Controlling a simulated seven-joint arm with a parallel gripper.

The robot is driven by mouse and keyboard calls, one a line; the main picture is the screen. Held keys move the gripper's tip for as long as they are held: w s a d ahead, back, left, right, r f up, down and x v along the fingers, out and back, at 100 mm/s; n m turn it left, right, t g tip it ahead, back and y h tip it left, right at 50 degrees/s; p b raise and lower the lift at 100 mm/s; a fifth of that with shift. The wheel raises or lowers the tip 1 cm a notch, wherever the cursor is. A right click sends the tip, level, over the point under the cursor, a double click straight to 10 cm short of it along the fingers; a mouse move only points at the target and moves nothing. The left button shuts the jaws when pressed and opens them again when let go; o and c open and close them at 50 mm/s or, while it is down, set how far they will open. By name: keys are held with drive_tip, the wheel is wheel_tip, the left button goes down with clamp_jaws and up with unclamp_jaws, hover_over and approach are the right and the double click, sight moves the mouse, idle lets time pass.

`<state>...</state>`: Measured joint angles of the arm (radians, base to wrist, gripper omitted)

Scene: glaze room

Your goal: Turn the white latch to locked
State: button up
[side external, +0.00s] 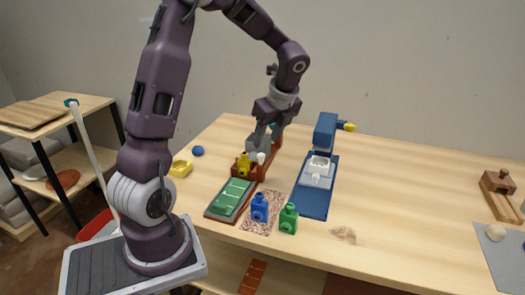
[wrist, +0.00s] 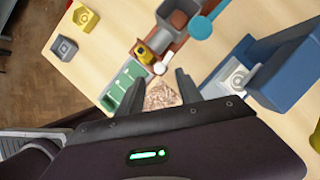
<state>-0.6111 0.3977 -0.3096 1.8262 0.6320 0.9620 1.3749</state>
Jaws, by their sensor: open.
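My gripper (side external: 267,143) points down, with its fingers apart and nothing between them; in the wrist view its two fingers (wrist: 158,88) frame the near end of a red-brown wooden fixture (side external: 259,173). A small white rounded knob (side external: 261,158) is at this fixture, just below my fingers, and shows just beyond the fingertips in the wrist view (wrist: 160,68). A white block-like part (side external: 318,170) with a ring on top sits on the blue stand (side external: 314,203) to the right. I cannot tell for certain which white part is the latch, nor its lock position.
A yellow bottle-shaped piece (side external: 243,163) and a grey box (wrist: 180,18) stand at the fixture. In front are a green board (side external: 222,209), a speckled mat (side external: 247,225), a blue bottle (side external: 259,208) and a green bottle (side external: 288,218). The table's right middle is clear.

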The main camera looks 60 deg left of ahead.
sight(261, 155)
drive_tip(key=x, duration=0.6)
drive_tip(key=shift+d+f, duration=0.1)
clamp_jaws()
